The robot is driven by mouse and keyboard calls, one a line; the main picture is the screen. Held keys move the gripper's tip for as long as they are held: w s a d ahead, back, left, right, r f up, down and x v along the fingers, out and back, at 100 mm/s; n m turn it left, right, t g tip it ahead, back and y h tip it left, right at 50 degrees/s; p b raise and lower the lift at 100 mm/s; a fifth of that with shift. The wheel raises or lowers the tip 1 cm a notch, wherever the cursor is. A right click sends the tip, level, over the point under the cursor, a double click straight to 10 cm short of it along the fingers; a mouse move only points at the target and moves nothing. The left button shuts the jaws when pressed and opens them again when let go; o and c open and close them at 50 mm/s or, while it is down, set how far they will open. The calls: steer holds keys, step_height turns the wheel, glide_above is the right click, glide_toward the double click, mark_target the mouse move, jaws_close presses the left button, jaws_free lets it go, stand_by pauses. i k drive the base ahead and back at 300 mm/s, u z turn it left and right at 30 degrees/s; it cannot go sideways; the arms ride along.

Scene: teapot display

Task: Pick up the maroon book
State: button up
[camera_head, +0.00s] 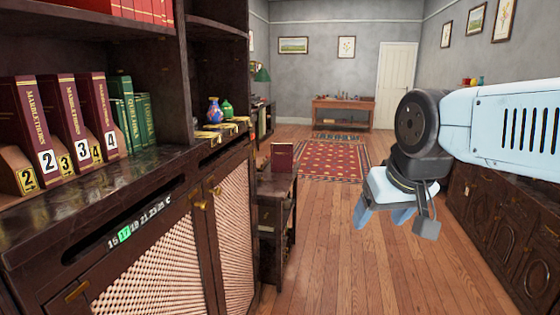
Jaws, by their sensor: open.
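A small maroon book (282,157) stands upright on the dark side table (278,186), just past the end of the cabinet. Several thicker maroon books (28,118) stand in a row on the left shelf, with white number tags 2, 3 and 4 at their feet. My gripper (382,214) hangs from my pale blue arm at the right, fingers pointing down. It is open and appears empty, in front of the wooden floor and apart from all the books.
Green books (127,115) and small vases (214,110) stand on the dark cabinet (110,185). A red patterned rug (330,160) and wooden table (342,113) lie further back, by a white door (397,82). A dark sideboard (500,215) lines the right wall. Wooden floor (350,265) between is clear.

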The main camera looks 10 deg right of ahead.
mark_target(281, 153)
steer(key=z, duration=1.45)
steer(key=i, duration=2.15)
steer(key=u, duration=2.25)
